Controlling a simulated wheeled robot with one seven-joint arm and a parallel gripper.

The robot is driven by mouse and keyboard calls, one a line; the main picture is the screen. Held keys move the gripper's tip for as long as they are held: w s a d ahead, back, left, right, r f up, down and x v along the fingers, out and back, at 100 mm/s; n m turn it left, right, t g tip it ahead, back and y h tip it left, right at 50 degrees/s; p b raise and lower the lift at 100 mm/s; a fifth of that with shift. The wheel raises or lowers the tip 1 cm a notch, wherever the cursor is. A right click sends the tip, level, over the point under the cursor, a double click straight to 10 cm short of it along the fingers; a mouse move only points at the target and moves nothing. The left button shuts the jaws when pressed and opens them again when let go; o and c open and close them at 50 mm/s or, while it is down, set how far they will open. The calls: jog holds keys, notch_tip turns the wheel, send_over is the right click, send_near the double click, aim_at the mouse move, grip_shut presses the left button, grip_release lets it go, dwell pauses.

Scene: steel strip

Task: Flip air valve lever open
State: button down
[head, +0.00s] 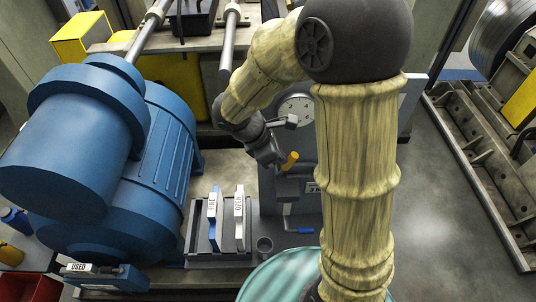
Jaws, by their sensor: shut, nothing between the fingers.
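A short lever with a yellow-orange grip (290,160) stands up at a slant on the grey panel in the middle of the head view. A second lever with a blue grip (299,231) sits lower on the same panel, its grip lying roughly level. I cannot tell from markings which one is the air valve lever. My gripper (276,164) is shut and empty, pointing down just left of the yellow-orange grip. I cannot tell whether it touches it. My own arm hides part of the panel.
A round dial gauge (297,108) is behind my wrist. A large blue motor (105,150) fills the left. A rack (222,246) holds blue and white labelled tools. A teal drum top (283,276) is at the bottom. Open floor lies right of my arm.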

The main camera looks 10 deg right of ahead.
jog(key=shift+s+d, duration=0.1)
jog(key=shift+d, duration=0.6)
jog(key=shift+a+r+p, duration=0.4)
jog(key=shift+a+p, duration=0.05)
jog(key=d+v, duration=0.1)
jog(key=v, duration=1.1)
jog(key=shift+s+r, duration=0.25)
jog(key=shift+f, duration=0.1)
